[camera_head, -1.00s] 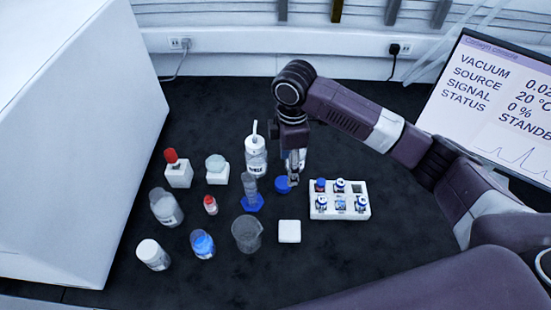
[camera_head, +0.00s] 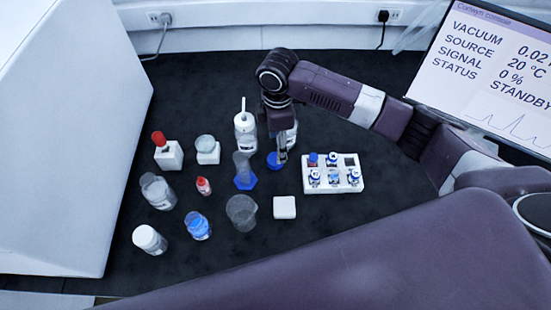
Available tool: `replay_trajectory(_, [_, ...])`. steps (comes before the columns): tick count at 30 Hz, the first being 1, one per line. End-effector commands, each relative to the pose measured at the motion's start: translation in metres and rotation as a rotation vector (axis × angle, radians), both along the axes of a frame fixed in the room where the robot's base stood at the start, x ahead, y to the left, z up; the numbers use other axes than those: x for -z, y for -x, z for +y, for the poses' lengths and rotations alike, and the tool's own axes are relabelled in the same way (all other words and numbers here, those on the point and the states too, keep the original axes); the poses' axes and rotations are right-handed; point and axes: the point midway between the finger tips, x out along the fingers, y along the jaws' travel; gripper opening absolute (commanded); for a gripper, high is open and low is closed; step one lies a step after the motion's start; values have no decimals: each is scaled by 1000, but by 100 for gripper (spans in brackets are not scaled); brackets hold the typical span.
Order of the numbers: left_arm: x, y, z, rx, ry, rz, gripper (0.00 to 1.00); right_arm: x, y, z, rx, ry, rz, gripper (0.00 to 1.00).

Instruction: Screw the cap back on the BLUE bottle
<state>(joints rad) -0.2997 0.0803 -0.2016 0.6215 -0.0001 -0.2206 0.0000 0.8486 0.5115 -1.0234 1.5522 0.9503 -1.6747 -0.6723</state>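The blue bottle (camera_head: 198,228) stands upright on the dark bench, left of centre near the front, with blue contents; I cannot make out a cap on it. A round blue cap (camera_head: 274,161) lies on the bench at the centre, behind and to the right of the bottle. My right gripper (camera_head: 283,156) points down just beside the cap, on its right side. The fingers are small and seen edge-on, so I cannot tell their opening or whether they touch the cap. My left gripper is not in view.
A vial rack (camera_head: 358,183) is right of the cap, a white block (camera_head: 284,207) in front. A white-capped jar (camera_head: 149,240) is left of the blue bottle.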

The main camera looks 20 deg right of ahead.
Motion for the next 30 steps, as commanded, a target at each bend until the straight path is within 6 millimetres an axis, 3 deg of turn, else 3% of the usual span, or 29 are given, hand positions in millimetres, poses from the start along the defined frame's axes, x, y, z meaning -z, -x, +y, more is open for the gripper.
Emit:
replay_trajectory(13, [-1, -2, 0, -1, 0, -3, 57, 10, 0, 0, 0, 0, 1, 57])
replay_trajectory(24, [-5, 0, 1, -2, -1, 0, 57, 62, 0, 0, 1, 0, 1, 57])
replay_trajectory(30, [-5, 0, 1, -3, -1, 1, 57, 67, 0, 0, -1, 1, -1, 57])
